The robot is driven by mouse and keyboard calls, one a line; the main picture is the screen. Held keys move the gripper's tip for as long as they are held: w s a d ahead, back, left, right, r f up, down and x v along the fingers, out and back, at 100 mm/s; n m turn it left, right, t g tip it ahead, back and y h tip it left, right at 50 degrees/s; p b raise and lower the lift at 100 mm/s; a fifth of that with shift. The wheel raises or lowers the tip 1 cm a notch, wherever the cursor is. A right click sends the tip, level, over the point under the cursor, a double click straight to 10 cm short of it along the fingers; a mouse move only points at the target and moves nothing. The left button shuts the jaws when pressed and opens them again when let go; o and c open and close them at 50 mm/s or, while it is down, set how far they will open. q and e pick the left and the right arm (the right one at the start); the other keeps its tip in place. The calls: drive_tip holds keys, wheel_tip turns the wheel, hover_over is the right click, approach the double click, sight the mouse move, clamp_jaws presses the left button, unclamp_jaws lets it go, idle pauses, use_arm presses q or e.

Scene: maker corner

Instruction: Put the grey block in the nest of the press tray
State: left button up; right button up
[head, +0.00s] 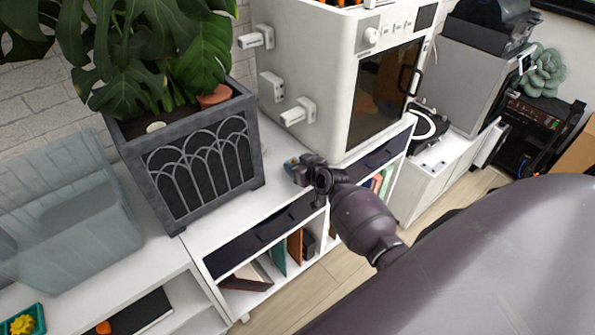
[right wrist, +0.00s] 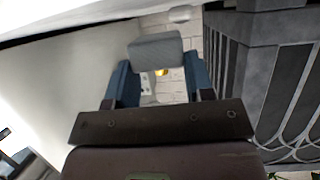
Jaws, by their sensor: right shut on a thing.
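My right gripper (head: 296,164) is over the white cabinet top, between the planter and the white machine; it also shows in the right wrist view (right wrist: 160,82). In the head view the block is too small to make out apart from the fingers. I cannot make out a press tray or its nest in either view. My left gripper is not in view.
A dark planter (head: 200,155) with a large leafy plant stands left of the gripper. A white machine (head: 305,70) with a dark window stands behind it. A clear bin (head: 70,215) and a teal tray (head: 24,320) are at left. Bare cabinet top (head: 225,222) lies before the planter.

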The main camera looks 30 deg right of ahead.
drive_tip(key=shift+f, duration=1.1)
drive_tip(key=shift+f+b, duration=0.25)
drive_tip(key=shift+b, duration=0.1)
drive_tip(key=o, duration=0.9)
drive_tip(key=shift+r, duration=0.1)
